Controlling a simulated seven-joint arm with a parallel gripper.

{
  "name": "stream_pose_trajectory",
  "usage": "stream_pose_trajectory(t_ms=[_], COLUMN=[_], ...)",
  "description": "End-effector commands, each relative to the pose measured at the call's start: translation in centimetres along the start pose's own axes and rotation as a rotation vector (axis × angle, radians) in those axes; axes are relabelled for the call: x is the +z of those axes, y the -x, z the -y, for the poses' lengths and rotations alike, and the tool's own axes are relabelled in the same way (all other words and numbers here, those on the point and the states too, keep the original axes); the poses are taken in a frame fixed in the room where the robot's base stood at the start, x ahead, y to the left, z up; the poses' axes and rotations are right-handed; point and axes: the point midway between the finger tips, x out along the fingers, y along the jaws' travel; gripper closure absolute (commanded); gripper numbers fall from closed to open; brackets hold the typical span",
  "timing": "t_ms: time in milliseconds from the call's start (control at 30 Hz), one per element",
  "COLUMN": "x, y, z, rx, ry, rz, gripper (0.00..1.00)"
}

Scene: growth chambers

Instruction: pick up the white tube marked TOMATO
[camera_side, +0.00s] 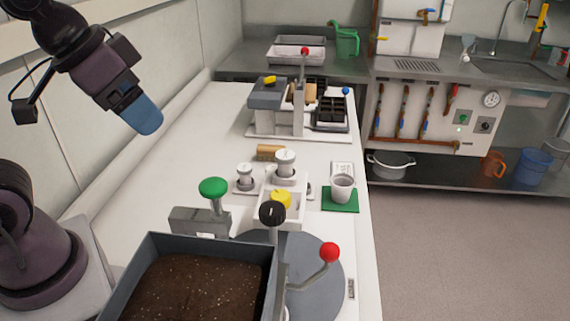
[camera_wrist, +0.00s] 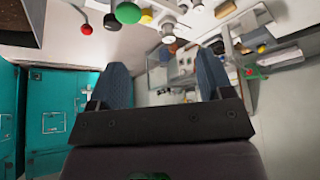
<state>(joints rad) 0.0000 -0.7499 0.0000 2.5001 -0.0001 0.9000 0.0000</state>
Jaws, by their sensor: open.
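No lettering is legible, so I cannot tell which white piece is the tube marked TOMATO. In the side view a white-capped cylinder (camera_side: 285,164) stands at the back of a white holder (camera_side: 293,212) on the bench. A smaller white-topped piece (camera_side: 245,176) stands to its left. My gripper (camera_side: 148,118) hangs high above the bench's left side, well apart from both. In the wrist view my gripper (camera_wrist: 163,75) has its two blue fingers spread with nothing between them.
A soil tray (camera_side: 200,285), green knob (camera_side: 213,188), black knob (camera_side: 272,212) and red-knobbed lever (camera_side: 329,252) stand in front. A pale cup (camera_side: 342,188) sits on a green mat (camera_side: 340,207). A grey-white device (camera_side: 268,95) is behind. The bench's left side (camera_side: 165,165) is clear.

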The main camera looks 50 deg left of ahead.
Motion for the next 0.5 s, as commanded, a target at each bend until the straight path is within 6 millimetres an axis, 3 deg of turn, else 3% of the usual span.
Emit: stream_pose_trajectory(t_ms=[267,400,500], x=[0.0,0.1,-1.4], y=[-0.1,-1.6,-3.0], z=[0.0,0.0,-0.1], rx=[0.000,0.002,0.003], ry=[-0.001,-0.002,0.000], rz=[0.005,0.081,0.151], gripper=[0.27,0.27,0.27])
